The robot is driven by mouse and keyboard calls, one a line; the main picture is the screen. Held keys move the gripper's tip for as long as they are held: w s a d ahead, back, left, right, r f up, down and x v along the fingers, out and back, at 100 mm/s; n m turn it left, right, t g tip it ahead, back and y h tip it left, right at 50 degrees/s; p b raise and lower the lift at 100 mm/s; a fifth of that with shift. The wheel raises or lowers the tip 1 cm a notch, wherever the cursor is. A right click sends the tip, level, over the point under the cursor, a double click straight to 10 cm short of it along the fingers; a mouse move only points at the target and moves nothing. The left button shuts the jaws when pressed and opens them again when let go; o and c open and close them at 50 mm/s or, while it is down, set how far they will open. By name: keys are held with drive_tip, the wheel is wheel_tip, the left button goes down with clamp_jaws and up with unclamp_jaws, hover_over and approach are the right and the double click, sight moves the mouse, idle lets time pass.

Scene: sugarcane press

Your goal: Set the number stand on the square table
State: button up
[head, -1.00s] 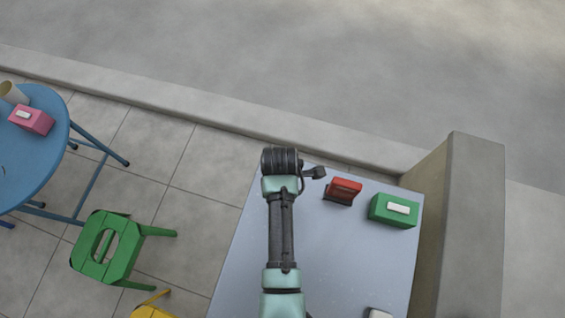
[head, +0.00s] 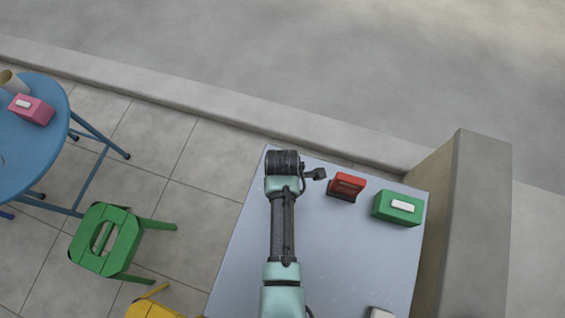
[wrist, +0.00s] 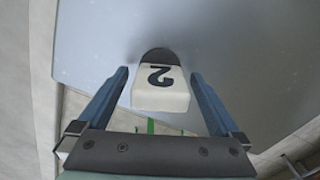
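The number stand (wrist: 160,92) is a white block with a black "2" and a dark rounded part at its far end. In the wrist view it sits between the two fingers of my gripper (wrist: 159,76), with a gap on each side. The fingers are spread and do not appear to touch it. Behind it is the pale grey-blue top of the square table (wrist: 240,40), which also shows in the head view (head: 340,250). In the head view my arm hides the stand and my fingers. I cannot tell for sure that the stand rests on the tabletop.
A red holder (head: 346,186) and a green box (head: 398,207) stand at the table's far right, beside a concrete pillar (head: 475,220). A pale item (head: 380,313) is cut off at the bottom. Green (head: 105,240) and yellow (head: 152,308) stools and a round blue table (head: 30,150) are left.

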wheel_tip(320, 180, up, 12)
drive_tip(key=p, duration=0.4)
drive_tip(key=shift+r, duration=0.2)
drive_tip(key=w+r+m+t, duration=0.3)
drive_tip(key=w+r+t, duration=0.1)
drive_tip(key=w+r, duration=0.55)
drive_tip(key=w+r+m+t, duration=0.2)
drive_tip(key=w+r+t, duration=0.15)
drive_tip(key=r, duration=0.55)
drive_tip(key=w+r+m+t, duration=0.3)
drive_tip(key=w+r, duration=0.1)
drive_tip(key=r, duration=0.5)
drive_tip(key=w+r+m+t, duration=0.2)
drive_tip(key=w+r+t, duration=0.15)
drive_tip(key=r, duration=0.55)
drive_tip(key=s+r+m+t, duration=0.2)
drive_tip(key=s+r+t, duration=0.15)
drive_tip(key=r, duration=0.75)
drive_tip(key=s+r+m+t, duration=0.2)
drive_tip(key=r+m+t, duration=0.15)
drive_tip(key=r, duration=0.75)
drive_tip(key=s+r+m+t, duration=0.3)
drive_tip(key=s+r+t, duration=0.3)
drive_tip(key=s+r, duration=0.5)
wheel_tip(320, 180, up, 2)
drive_tip(key=shift+r, duration=0.15)
drive_tip(key=shift+r, duration=0.1)
